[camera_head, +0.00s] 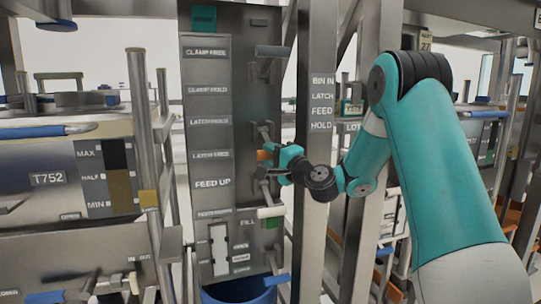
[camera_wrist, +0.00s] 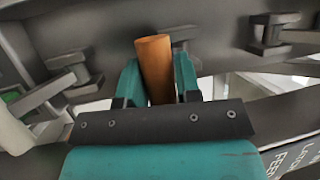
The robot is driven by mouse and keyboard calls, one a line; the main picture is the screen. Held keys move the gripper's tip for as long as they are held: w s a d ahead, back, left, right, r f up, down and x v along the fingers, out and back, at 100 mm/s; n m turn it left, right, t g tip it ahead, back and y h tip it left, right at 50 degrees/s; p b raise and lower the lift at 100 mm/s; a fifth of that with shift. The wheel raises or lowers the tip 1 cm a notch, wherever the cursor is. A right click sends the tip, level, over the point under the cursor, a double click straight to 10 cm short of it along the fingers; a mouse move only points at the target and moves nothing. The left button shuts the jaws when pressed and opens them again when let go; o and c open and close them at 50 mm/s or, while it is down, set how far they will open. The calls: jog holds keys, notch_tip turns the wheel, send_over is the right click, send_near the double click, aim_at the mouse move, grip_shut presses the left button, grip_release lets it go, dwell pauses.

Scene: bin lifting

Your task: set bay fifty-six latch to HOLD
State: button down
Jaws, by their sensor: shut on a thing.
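A tall grey control panel (camera_head: 208,125) carries plates; I read CLAMP FREE, CLAMP HOLD, two that look like LATCH and FEED UP. Several levers line its right edge. My teal gripper (camera_head: 268,156) is at the panel's right side, near the lower LATCH plate. It is shut on an orange handle (camera_head: 263,155). In the wrist view the orange handle (camera_wrist: 154,66) stands between the two teal fingers (camera_wrist: 157,80), its upper end free. The handle's base and pivot are hidden behind my gripper. I cannot read a bay number fifty-six.
A grey post (camera_head: 319,150) lettered BIN IN, LATCH, FEED, HOLD stands close right of the panel. A grey lever (camera_head: 271,51) is above and a pale-ended one (camera_head: 270,212) below. A blue bin (camera_head: 238,291) is under the panel. A T752 unit (camera_head: 48,179) is at left.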

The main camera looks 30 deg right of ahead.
jog(key=shift+s+a+r+m+g+p, duration=0.15)
jog(key=shift+r+g+p, duration=0.4)
jog(key=shift+p, duration=1.5)
jog(key=shift+s+d+r+m+g+p, duration=0.1)
jog(key=shift+r+m+g+p, duration=0.2)
jog(key=shift+r+p, duration=1.15)
jog(key=shift+s+a+m+g+p, duration=0.15)
jog(key=shift+g+p, duration=0.3)
jog(key=shift+p, duration=2.2)
notch_tip(320, 180, up, 2)
jog(key=g+p, duration=0.2)
jog(key=p, duration=0.7)
jog(key=shift+s+r+m+h, duration=0.1)
jog(key=shift+m+h, duration=0.2)
jog(key=shift+m, duration=0.1)
jog(key=r+g+p, duration=0.1)
jog(key=g+p, duration=0.1)
jog(key=p, duration=0.4)
jog(key=shift+d+r+m, duration=0.1)
jog(key=shift+r+m, duration=0.05)
jog(key=shift+m, duration=0.15)
jog(key=shift+w+d+r+p, duration=0.1)
jog(key=shift+w+r+p, duration=0.2)
jog(key=shift+r+p, duration=0.15)
jog(key=shift+w+d+r+p, duration=0.1)
jog(key=shift+w+r+p, duration=0.2)
jog(key=shift+r, duration=0.2)
jog(key=shift+w+r, duration=0.1)
jog(key=shift+r, duration=0.1)
